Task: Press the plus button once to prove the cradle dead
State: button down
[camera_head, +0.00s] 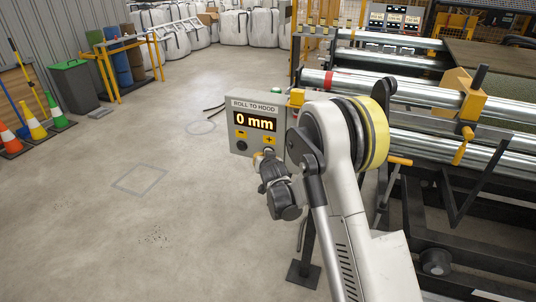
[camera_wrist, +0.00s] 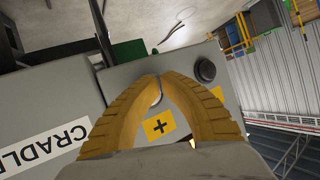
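The grey control panel (camera_head: 233,110) reads "ROLL TO HOOD" above a display (camera_head: 254,122) showing "0 mm". A yellow plus label (camera_head: 269,139) sits on its lower right; the label also shows between my fingers in the wrist view (camera_wrist: 160,126). A black button (camera_head: 242,146) is below the minus label (camera_head: 241,133); a black button also shows right of my fingers in the wrist view (camera_wrist: 205,70). My gripper (camera_head: 264,157) is at the panel's lower right. Its yellow fingers (camera_wrist: 157,77) meet at the tips, holding nothing visible. They mostly hide the plus button; contact cannot be told.
A grey surface marked "CRADLE" (camera_wrist: 45,148) lies beside the panel in the wrist view. The roller machine (camera_head: 400,90) stands close on the right. Cones (camera_head: 35,122) and a green-lidded bin (camera_head: 74,88) stand at left. The floor (camera_head: 140,220) left of the panel is clear.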

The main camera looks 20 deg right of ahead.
dwell(0.5)
jog(key=shift+s+a, duration=0.4)
jog(key=shift+s, duration=0.2)
jog(key=s+a, duration=0.1)
jog(key=s, duration=0.1)
jog(key=s+a, duration=0.2)
dwell(0.4)
dwell(0.5)
